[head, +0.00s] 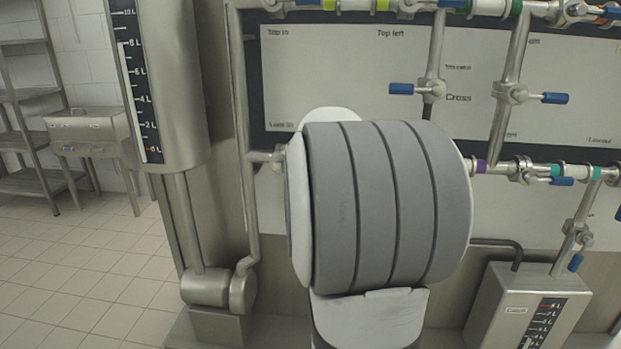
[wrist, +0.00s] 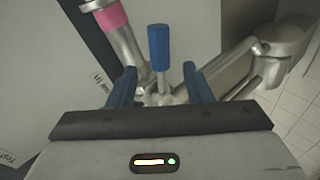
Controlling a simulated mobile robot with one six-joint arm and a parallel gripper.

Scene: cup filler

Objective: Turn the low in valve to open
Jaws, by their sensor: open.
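The low in valve shows in the wrist view as a blue handle (wrist: 158,47) on a metal stem, set on a silver valve body (wrist: 165,97). Its handle points up in that picture. My gripper (wrist: 160,76) is open, with one blue finger on each side of the stem and handle base. I cannot tell whether either finger touches the handle. In the head view my own arm hides the valve and my gripper. A panel label that seems to read "Low in" (head: 281,126) shows just left of my arm.
In the wrist view a pipe with a pink band (wrist: 111,18) rises at upper left, and a metal elbow pipe (wrist: 270,60) lies right. In the head view a tall gauged tank (head: 165,85) stands left, a smaller gauged tank (head: 505,308) lower right, and other blue-handled valves (head: 402,89) right.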

